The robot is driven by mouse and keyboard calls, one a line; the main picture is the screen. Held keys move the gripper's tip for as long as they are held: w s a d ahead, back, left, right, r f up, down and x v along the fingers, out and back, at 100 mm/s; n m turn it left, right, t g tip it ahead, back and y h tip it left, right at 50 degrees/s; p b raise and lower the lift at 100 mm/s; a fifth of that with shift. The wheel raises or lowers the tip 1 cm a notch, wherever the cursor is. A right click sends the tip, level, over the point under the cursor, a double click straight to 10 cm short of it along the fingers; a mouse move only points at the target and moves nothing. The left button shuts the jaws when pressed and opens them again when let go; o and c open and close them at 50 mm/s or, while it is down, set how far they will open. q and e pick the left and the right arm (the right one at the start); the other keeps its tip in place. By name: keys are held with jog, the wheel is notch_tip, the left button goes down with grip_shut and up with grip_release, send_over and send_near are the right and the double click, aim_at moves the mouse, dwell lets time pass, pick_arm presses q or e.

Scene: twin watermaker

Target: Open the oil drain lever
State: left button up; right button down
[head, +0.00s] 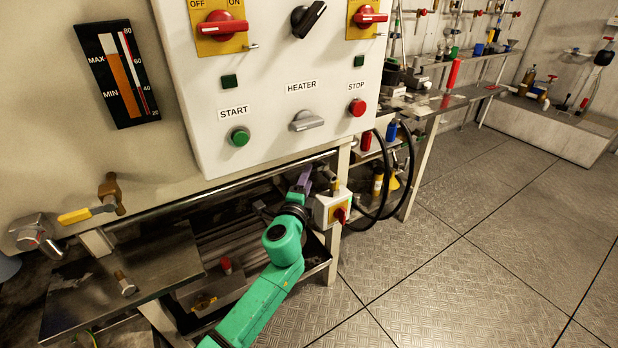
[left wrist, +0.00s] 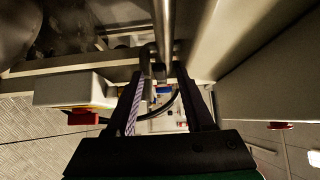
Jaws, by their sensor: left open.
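My left gripper (head: 305,178) reaches under the front of the white control panel, just left of a grey switch box with a red and yellow knob (head: 339,214). A small brass-coloured fitting (head: 333,184) shows close to its fingers. In the left wrist view my left gripper (left wrist: 162,76) is open. A metal rod (left wrist: 163,32) and a thin dark bent piece appear between or beyond its fingertips; contact cannot be told. I cannot tell which piece is the oil drain lever. A brass valve with a yellow handle (head: 76,216) sits at the far left, away from the gripper. My right gripper is not seen.
The control panel (head: 265,110) overhangs the work area. Black hoses (head: 384,185) loop right of the switch box. A metal bench (head: 130,275) stands at left. In the wrist view the switch box (left wrist: 75,90) is left of the fingers. The floor at right is clear.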

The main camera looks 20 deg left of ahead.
pick_arm(q)
jog(key=shift+w+a, duration=0.1)
jog(key=shift+w, duration=0.85)
grip_shut()
jog(key=shift+f, duration=0.1)
dwell(0.5)
